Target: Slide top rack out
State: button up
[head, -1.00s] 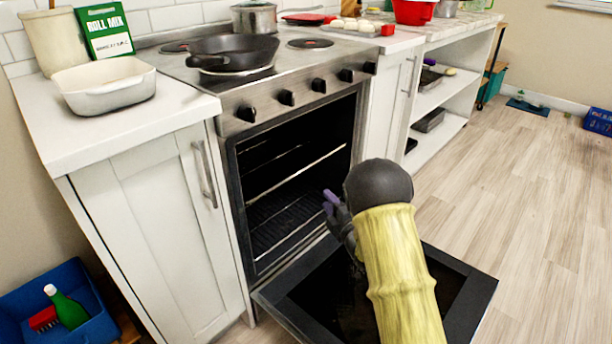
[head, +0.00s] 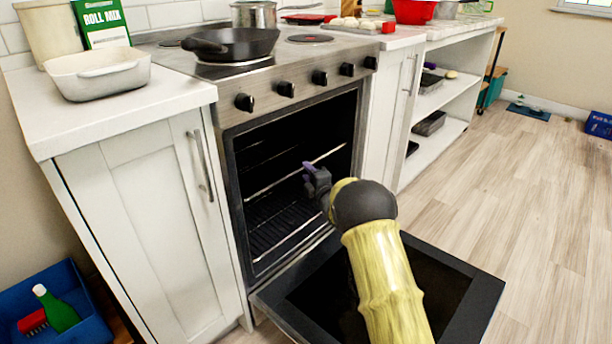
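The oven (head: 230,130) stands with its door (head: 462,285) folded down and open. Inside, the top rack (head: 300,176) shows as a thin bright front bar across the cavity, and a lower rack (head: 285,225) sits below it. Both racks appear to be inside the oven. My gripper (head: 312,172) is at the oven opening, above the door, with its purple-tipped end close to the top rack's front bar in the picture. Whether it touches the bar cannot be told. The fingers are small and partly hidden by my wrist.
A black skillet (head: 232,44) sits on the stovetop, above a row of knobs. A white cabinet (head: 150,220) with a handle stands left of the oven, and open shelves (head: 440,95) are to the right. Clear wood floor (head: 530,190) lies right of the door.

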jog(key=shift+x, duration=0.8)
grip_shut()
jog(key=shift+d, duration=0.15)
